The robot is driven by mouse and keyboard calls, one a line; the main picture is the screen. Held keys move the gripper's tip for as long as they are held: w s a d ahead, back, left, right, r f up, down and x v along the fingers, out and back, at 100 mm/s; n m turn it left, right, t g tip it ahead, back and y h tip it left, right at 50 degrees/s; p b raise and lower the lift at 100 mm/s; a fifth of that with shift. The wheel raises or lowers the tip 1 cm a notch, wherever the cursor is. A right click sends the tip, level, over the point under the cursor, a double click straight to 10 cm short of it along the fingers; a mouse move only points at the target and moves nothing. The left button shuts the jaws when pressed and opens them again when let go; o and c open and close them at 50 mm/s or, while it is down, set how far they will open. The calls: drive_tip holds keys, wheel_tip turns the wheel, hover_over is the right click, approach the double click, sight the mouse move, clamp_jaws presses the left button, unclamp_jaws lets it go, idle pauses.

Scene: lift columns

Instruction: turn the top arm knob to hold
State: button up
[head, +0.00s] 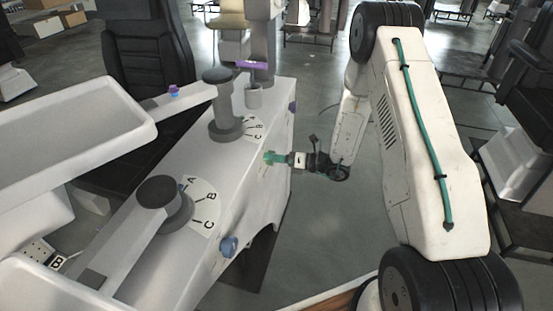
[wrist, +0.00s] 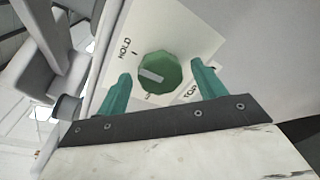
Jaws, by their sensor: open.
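The green many-sided knob (wrist: 160,72) sits on a pale plate (wrist: 190,35) in the wrist view. A light bar on its face points to the left edge, a little below the short tick by the word HOLD (wrist: 124,48). Another label below the knob is mostly hidden, and one at its lower right is partly covered by a finger. My gripper (wrist: 160,70) is open, with one teal finger on each side of the knob; I cannot tell whether they touch it. In the head view my gripper (head: 274,158) is at the white cabinet's right side, and the knob cannot be made out.
The white cabinet (head: 240,190) carries grey columns and lettered dials (head: 206,208) on top. A blue knob (head: 228,246) and a purple knob (head: 292,106) stick out of its side. A black chair (head: 150,60) stands behind it. Open floor (head: 325,220) lies right of the cabinet.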

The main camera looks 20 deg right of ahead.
drive_tip(key=f+v, duration=0.1)
drive_tip(key=v, duration=0.6)
drive_tip(key=shift+d+r, duration=0.25)
drive_tip(key=shift+r, duration=0.2)
drive_tip(key=shift+s, duration=0.15)
